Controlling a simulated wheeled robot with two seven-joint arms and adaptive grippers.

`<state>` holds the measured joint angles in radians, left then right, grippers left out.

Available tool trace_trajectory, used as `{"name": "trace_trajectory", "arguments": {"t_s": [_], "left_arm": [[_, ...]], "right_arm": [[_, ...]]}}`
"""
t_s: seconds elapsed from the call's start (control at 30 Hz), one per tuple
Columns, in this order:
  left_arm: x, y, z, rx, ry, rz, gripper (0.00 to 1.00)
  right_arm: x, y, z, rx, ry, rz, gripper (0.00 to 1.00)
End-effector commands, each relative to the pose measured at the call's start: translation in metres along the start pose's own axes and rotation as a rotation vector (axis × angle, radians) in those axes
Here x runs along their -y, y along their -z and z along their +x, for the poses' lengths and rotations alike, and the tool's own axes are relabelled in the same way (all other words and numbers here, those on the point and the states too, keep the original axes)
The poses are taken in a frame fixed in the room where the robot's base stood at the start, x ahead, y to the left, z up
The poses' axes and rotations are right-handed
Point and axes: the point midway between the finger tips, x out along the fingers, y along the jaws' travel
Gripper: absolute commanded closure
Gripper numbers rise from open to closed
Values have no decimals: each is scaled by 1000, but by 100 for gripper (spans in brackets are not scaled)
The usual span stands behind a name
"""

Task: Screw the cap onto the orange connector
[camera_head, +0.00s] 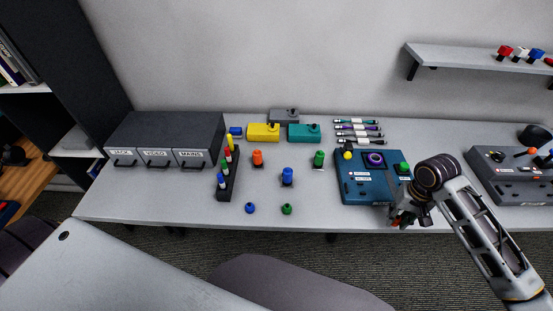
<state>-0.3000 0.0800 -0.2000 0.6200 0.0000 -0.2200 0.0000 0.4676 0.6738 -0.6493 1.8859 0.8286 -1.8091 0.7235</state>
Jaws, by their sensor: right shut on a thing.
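The orange connector (257,157) stands upright on the table, left of the middle, with a dark opening on top. My right gripper (399,222) is at the table's front edge, by the lower right corner of the blue device box, well to the right of the connector. It is shut on a small orange-red thing (395,224), which looks like the orange cap; the fingers hide most of it. My left gripper is not in view.
A blue connector (287,177) and a green connector (319,159) stand right of the orange one. Loose blue (250,208) and green (287,209) caps lie near the front edge. A dark rack (229,177) of coloured pieces stands left. The blue device box (370,190) is beside my right gripper.

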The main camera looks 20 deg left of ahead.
Motion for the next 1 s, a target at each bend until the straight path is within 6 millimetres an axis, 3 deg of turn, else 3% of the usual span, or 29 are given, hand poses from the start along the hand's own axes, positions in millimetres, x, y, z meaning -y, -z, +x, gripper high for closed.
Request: {"name": "trace_trajectory", "arguments": {"t_s": [0.67, 1.0], "left_arm": [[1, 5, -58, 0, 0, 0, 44], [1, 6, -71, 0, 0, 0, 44]], "right_arm": [[0, 0, -61, 1, 0, -1, 84], [0, 0, -76, 1, 0, -1, 84]]}}
